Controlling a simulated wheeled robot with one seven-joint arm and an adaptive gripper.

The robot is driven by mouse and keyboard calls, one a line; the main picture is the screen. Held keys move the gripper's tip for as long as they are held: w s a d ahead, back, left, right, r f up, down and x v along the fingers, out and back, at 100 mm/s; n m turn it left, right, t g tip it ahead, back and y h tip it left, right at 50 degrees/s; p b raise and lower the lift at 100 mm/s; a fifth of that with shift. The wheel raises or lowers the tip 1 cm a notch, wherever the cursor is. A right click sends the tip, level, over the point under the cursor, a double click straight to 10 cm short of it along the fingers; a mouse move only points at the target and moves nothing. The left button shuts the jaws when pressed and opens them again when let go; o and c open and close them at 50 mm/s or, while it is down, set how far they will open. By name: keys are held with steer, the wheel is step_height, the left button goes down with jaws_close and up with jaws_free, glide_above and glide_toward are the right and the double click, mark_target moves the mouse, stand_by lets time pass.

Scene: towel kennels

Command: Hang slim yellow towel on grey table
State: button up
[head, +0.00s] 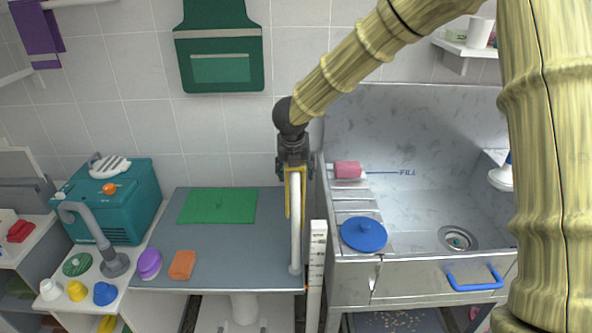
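The slim yellow towel (288,200) is a narrow yellow strip just below my gripper. It shows on both sides of a white bar (296,230) at the right edge of the grey table (225,260). I cannot tell whether the towel rests on the bar. My gripper (294,173) points down at the bar's far end, with the towel's top between or right under its dark fingers. Whether the fingers are shut on the towel is too small to tell. A green mat (218,205), an orange block (182,265) and a purple oval object (149,264) are on the table.
A metal sink unit (420,290) stands right of the table, with a blue lid (363,234) and pink roll (347,170). A white marked post (316,265) stands between them. A teal machine (115,205) is at left. The table's middle is clear.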

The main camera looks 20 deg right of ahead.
steer(key=shift+o, duration=0.6)
